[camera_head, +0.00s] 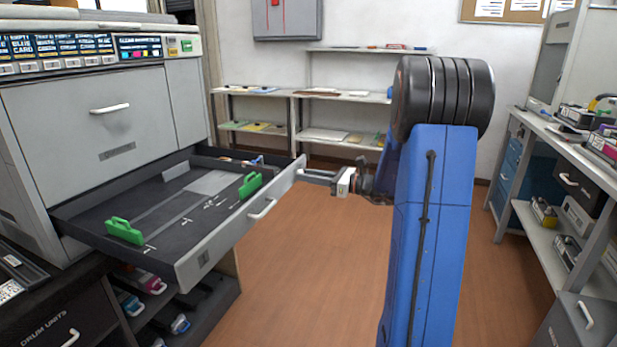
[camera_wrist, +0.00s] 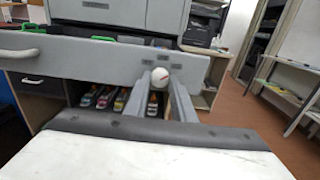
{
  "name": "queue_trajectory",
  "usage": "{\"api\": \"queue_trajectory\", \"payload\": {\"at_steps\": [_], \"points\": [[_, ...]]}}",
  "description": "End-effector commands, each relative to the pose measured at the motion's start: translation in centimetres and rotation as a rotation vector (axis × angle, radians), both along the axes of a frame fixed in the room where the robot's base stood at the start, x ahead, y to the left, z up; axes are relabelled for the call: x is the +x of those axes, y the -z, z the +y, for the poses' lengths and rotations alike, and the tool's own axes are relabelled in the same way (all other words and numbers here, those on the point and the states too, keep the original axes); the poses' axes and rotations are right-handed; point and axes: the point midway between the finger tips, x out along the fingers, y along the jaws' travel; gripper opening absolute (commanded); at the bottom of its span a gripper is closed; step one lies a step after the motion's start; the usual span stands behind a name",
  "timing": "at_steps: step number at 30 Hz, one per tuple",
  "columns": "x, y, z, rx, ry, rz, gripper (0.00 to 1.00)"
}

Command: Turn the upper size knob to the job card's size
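The wide drawer (camera_head: 232,238) stands pulled out of the big grey machine, with two green guides (camera_head: 124,231) standing in it. My gripper (camera_head: 312,174) is at the right end of the drawer front. In the wrist view a white round knob (camera_wrist: 160,75) sits on the drawer front between the two grey fingers of my gripper (camera_wrist: 160,84). The fingers stand apart and lie close to the knob on both sides; I cannot tell whether they touch it. The knob's size marks are not readable. I cannot make out a job card or tell upper from lower knob.
Several toner cartridges (camera_wrist: 105,97) lie on a shelf below the drawer. A label strip (camera_head: 60,52) runs along the machine's top. Wall shelves (camera_head: 265,92) stand at the back and a workbench (camera_head: 575,140) at the right. The wooden floor between is clear.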

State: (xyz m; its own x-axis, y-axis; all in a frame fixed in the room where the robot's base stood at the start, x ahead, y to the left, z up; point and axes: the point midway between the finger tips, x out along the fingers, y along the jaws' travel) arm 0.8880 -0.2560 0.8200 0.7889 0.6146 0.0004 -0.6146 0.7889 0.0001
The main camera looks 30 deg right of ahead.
Motion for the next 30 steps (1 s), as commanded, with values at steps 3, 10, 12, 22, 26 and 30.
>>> {"api": "queue_trajectory", "payload": {"at_steps": [3,10,12,22,26,30], "points": [[-0.01,0.01,0.0,0.0,0.0,0.0,0.0],[-0.01,0.02,0.0,-0.013,-0.001,-0.01,0.0],[-0.02,0.02,0.0,-0.028,-0.001,-0.022,0.0],[0.0,0.05,-0.04,-0.192,-0.001,-0.148,0.0],[0.01,0.05,-0.05,-0.287,-0.001,-0.222,0.0],[0.02,0.05,-0.07,-0.393,-0.001,-0.305,0.0]]}}
